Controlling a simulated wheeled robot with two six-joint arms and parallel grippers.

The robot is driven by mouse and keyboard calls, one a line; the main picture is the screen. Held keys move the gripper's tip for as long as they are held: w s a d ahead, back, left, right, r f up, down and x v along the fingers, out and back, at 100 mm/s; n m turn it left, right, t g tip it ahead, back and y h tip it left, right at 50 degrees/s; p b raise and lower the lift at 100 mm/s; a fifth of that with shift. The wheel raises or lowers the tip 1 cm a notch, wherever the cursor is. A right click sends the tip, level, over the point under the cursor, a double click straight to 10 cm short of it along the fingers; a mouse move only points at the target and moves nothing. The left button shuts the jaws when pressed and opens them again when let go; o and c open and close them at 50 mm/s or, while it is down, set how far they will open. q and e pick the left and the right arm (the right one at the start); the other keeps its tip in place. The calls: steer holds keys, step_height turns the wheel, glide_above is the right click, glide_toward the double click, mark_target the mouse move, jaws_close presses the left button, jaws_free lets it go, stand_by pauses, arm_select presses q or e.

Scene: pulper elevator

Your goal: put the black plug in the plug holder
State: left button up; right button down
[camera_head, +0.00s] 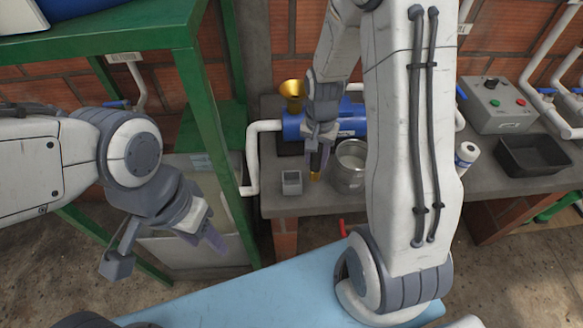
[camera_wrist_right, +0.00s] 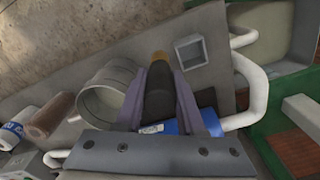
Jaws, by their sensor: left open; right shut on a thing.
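My right gripper (camera_head: 318,150) is shut on the black plug (camera_head: 315,172), whose brass tip points down over the grey bench. In the right wrist view the black plug (camera_wrist_right: 159,100) sits between the two purple-grey fingers of the right gripper (camera_wrist_right: 157,80), its brass end beyond the fingertips. The plug holder (camera_head: 291,182), a small grey square open box, stands on the bench just left of the plug. In the right wrist view the plug holder (camera_wrist_right: 190,53) is to the right of the brass end, apart from it. My left gripper (camera_head: 166,250) is open and empty at lower left.
A metal pot (camera_head: 350,165) stands on the bench (camera_head: 300,204) close right of the plug. A green frame (camera_head: 205,110) stands left. A black tray (camera_head: 533,155) lies far right.

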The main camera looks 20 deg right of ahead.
steer(key=w+a+f, duration=0.1)
steer(key=f, duration=0.1)
steer(key=w+a+f+p, duration=0.1)
steer(key=w+a+f, duration=0.1)
steer(key=f, duration=0.1)
steer(key=w+a+f+p, duration=0.1)
steer(key=a+f, duration=0.1)
steer(key=shift+w+f, duration=0.3)
steer(key=shift+f, duration=0.25)
steer(key=shift+f, duration=0.2)
steer(key=c, duration=0.5)
jaws_free()
steer(key=shift+r, duration=0.15)
